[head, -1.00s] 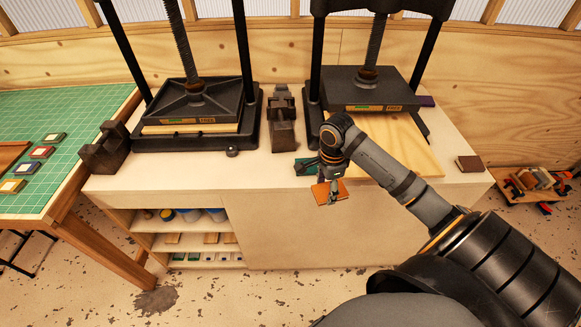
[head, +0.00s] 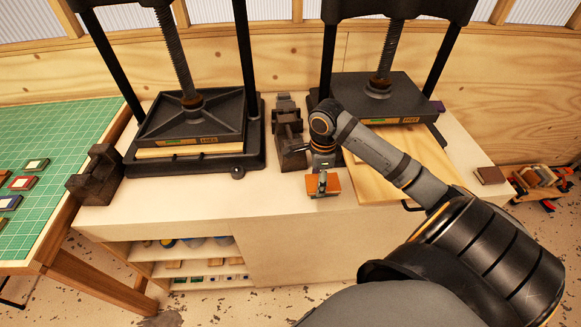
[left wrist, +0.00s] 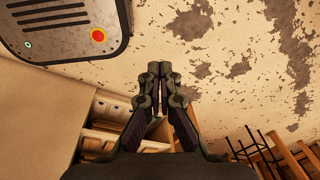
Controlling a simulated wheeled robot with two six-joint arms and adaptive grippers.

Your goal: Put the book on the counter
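An orange book (head: 332,186) is held in my right gripper (head: 323,181), whose arm comes in from the right in the head view. That gripper is shut on the book. The book shows over the front part of the pale counter (head: 255,192), between the two presses; whether it touches the top I cannot tell. My left gripper shows only in the left wrist view (left wrist: 157,76). Its fingertips are together with nothing seen between them, and bare floor lies beyond.
Two black presses stand on the counter, one left (head: 195,130) and one right (head: 375,95). Dark metal blocks (head: 290,135) sit between them. A brown book (head: 489,175) lies at the right end. A green-matted table (head: 45,140) is at left. The counter's front left-middle is clear.

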